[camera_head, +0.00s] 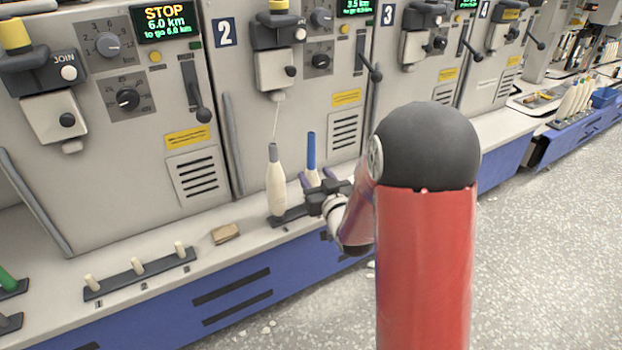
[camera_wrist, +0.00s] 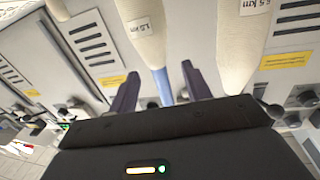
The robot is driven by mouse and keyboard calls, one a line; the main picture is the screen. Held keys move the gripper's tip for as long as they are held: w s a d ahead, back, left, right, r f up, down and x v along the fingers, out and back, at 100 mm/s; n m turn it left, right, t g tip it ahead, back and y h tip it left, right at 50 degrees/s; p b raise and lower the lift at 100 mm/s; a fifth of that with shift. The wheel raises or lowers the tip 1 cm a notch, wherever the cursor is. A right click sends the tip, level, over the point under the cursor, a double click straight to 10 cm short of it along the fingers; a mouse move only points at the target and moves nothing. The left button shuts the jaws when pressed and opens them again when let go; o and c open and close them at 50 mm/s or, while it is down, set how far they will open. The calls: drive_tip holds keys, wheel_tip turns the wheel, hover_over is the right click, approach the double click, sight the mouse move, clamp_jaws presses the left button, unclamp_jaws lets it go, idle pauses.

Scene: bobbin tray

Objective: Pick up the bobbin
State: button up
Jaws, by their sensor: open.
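A slim pale bobbin with a blue tube (camera_head: 311,152) stands upright at the second station in the head view. A fuller cream bobbin with a grey tip (camera_head: 276,190) stands to its left, with a thread running up from it. My gripper (camera_head: 310,190) is beside the blue-tubed bobbin and hides its lower part. In the wrist view the jaws (camera_wrist: 159,68) are open, and the blue tube (camera_wrist: 162,84) shows between the fingers. That bobbin's pale body (camera_wrist: 146,32) is labelled 1.5 km. The fuller bobbin (camera_wrist: 240,45), labelled 6.5 km, is at the right, outside the fingers. I cannot tell whether the fingers touch anything.
The machine front (camera_head: 330,105) rises close behind the bobbins. On the ledge, a small brown block (camera_head: 225,233) lies to the left, beyond it a dark rack (camera_head: 140,275) with three pegs. More bobbins (camera_head: 575,97) stand at the far right. The speckled floor (camera_head: 540,250) is open.

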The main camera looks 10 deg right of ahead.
sight(313, 167)
drive_tip(key=w, duration=0.6)
drive_tip(key=shift+w+a+r, duration=0.15)
drive_tip(key=shift+a+r, duration=0.15)
drive_tip(key=shift+a, duration=0.05)
drive_tip(key=shift+c, duration=0.3)
drive_tip(key=c, duration=1)
clamp_jaws()
drive_tip(key=shift+r+p, duration=0.15)
drive_tip(key=shift+p, duration=0.15)
